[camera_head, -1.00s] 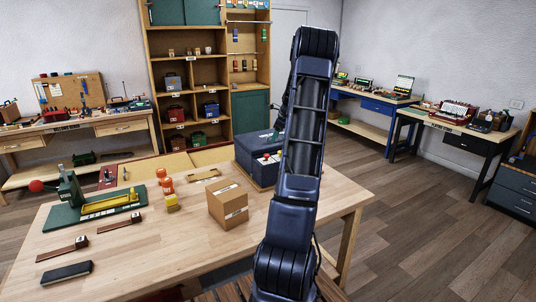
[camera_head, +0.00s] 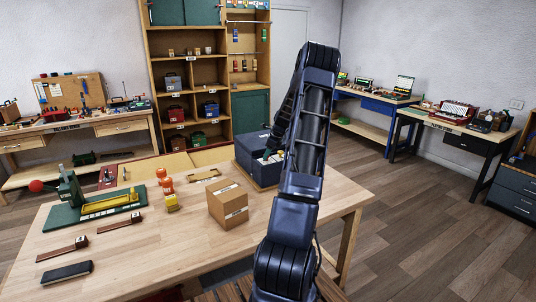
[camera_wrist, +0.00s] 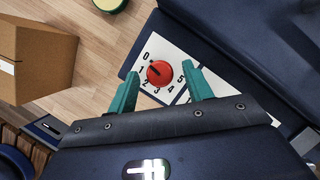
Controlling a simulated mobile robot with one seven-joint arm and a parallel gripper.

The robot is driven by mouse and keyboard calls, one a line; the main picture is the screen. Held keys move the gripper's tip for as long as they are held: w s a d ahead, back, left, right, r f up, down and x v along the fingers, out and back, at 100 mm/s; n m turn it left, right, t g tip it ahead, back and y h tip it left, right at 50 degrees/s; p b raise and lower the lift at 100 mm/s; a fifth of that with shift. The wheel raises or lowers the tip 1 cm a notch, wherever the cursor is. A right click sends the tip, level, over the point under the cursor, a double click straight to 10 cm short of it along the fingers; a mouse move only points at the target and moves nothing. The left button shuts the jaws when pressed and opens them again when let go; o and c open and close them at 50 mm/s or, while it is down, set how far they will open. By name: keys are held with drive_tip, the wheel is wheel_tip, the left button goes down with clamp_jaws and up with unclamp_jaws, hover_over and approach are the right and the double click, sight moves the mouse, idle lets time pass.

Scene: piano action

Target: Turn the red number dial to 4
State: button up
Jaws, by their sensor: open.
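The red number dial (camera_wrist: 159,73) sits on a white plate with printed numbers 0 to 5 on the dark blue box (camera_wrist: 243,32). Its dark pointer mark points to the upper left, between the 0 and the 1 as far as I can tell. My gripper (camera_wrist: 160,88) is open, its two green fingers to either side of the dial, a little short of it in the picture. I cannot tell whether they touch it. In the head view the box (camera_head: 246,149) stands at the table's back right, and my arm hides part of it and the dial.
A cardboard box (camera_head: 229,204) stands left of the blue box; it also shows in the wrist view (camera_wrist: 42,62). The table's front middle is clear.

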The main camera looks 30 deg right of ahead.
drive_tip(key=shift+c, duration=0.3)
drive_tip(key=c, duration=0.9)
